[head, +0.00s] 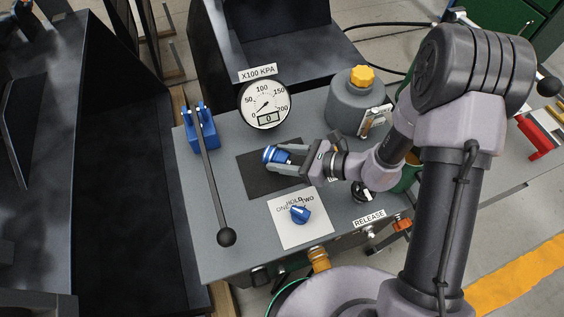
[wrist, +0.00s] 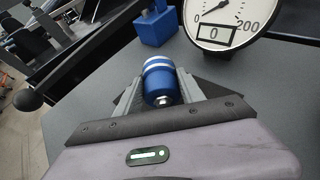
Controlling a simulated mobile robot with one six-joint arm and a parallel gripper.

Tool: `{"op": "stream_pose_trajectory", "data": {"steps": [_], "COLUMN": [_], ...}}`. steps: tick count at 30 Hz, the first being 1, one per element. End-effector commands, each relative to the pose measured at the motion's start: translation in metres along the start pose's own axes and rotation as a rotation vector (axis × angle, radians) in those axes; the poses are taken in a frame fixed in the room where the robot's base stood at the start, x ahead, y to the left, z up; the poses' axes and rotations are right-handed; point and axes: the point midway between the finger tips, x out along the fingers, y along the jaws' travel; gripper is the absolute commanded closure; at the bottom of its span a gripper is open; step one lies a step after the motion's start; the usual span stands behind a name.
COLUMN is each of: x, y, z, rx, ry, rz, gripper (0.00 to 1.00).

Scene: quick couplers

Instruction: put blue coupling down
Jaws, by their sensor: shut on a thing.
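The blue coupling (head: 273,156) is a short blue cylinder with pale bands and a metal tip. It shows between my fingers in the wrist view (wrist: 160,84). My gripper (head: 281,158) is shut on it, with one finger on each side. In the head view the coupling is over the dark mat (head: 262,185) on the grey bench top. I cannot tell whether the coupling touches the mat.
A round gauge (head: 265,103) stands behind the mat. A long lever (head: 212,180) with a blue base is to the left. A white plate with a blue knob (head: 299,214) lies in front. A grey tank (head: 357,105) with a yellow cap stands at the back right.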

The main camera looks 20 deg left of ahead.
Motion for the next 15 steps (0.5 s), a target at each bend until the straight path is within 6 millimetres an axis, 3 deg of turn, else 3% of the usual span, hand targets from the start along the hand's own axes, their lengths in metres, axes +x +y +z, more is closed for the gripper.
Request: {"op": "stream_pose_trajectory", "data": {"steps": [1,3,12,13,15], "x": [0.0056,0.0083,0.0086,0.0086,0.0082], "y": [-0.0007,-0.0015,-0.0018,-0.0017,-0.0016], "z": [-0.0137,-0.0202,-0.0209,-0.0211,-0.0201], "rx": [0.004,0.002,0.000,0.000,0.001], "ry": [0.000,0.000,0.000,0.000,0.000], "rz": [0.001,0.000,-0.001,-0.001,-0.001], "gripper": [1.00,1.00,1.00,0.52,0.38]}}
